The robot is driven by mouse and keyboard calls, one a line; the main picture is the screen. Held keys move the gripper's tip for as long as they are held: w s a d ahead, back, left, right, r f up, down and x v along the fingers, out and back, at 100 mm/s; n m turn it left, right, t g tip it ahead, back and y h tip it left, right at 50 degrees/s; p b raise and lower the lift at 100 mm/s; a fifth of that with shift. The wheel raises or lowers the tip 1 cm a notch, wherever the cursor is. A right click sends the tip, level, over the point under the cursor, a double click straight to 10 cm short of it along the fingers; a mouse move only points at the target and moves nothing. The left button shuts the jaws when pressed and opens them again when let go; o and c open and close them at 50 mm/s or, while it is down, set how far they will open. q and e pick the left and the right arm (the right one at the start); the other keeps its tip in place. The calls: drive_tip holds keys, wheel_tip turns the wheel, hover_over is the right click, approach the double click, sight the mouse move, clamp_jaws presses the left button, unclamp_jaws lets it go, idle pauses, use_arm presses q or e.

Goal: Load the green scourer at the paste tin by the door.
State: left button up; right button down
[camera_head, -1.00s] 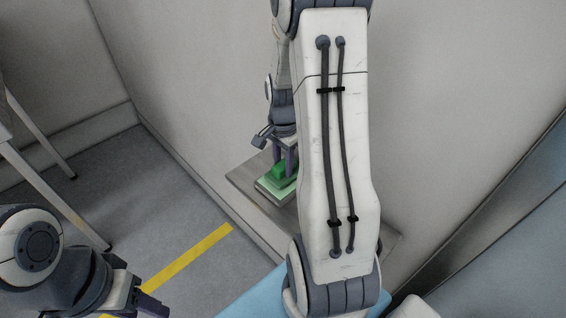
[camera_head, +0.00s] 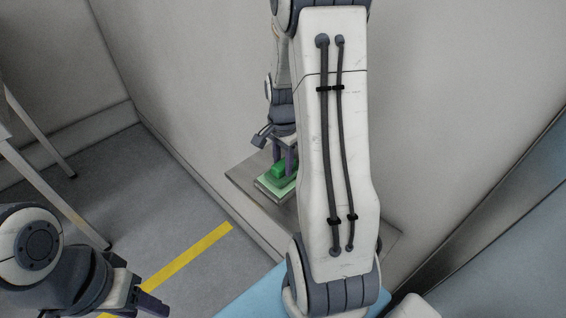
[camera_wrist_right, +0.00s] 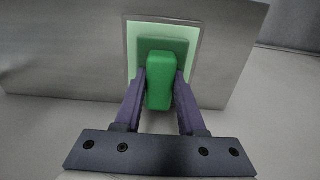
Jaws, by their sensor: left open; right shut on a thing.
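The green scourer (camera_wrist_right: 161,80) is a block with a bright green upper part and a darker green base. My right gripper (camera_wrist_right: 160,82) is shut on its upper part. The scourer sits over the paste tin (camera_wrist_right: 193,36), a shallow square tray with a grey rim and pale green inside. I cannot tell whether its base touches the paste. In the head view the scourer (camera_head: 277,170) and tin (camera_head: 270,188) are partly hidden by my right forearm, with the right gripper (camera_head: 284,158) above them. My left gripper (camera_head: 152,304) is open and empty at the lower left.
The tin rests on a grey metal shelf (camera_head: 240,178) against the pale wall. A white table leg (camera_head: 60,200) stands at the left. Yellow tape (camera_head: 190,256) marks the grey floor. A light blue surface (camera_head: 245,295) lies at the bottom.

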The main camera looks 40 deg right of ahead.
sight(283, 163)
drive_tip(key=shift+f, duration=0.4)
idle(1.1)
drive_tip(key=shift+r+p, duration=3)
drive_tip(key=shift+r, duration=0.5)
